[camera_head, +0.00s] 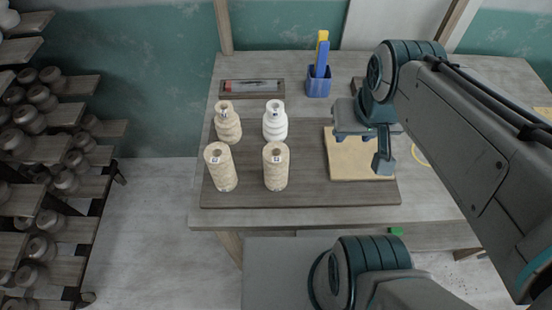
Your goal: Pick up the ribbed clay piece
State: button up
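Several upright clay pieces stand on a dark board (305,195). The back left piece (228,122) is beige with bulging rings, and the back right piece (275,122) is white with rounded ridges. The front left piece (221,168) and front right piece (276,167) are beige, straighter, finely textured and carry small labels. Which one the task calls ribbed I cannot tell for sure. My gripper (361,153) is open and empty, over a tan square sheet (350,172), to the right of all the pieces and apart from them.
A blue cup (318,84) with upright blue and yellow tools stands behind. A shallow tray (238,94) with a tool lies at the back left. Shelves of pots (45,140) stand at the left, beyond clear floor.

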aim_at(276, 154)
jog(key=u, duration=0.05)
jog(key=k, duration=0.5)
jog(key=u, duration=1.7)
jog(key=k, duration=0.85)
jog(key=z, duration=1.1)
jog(key=i, duration=1)
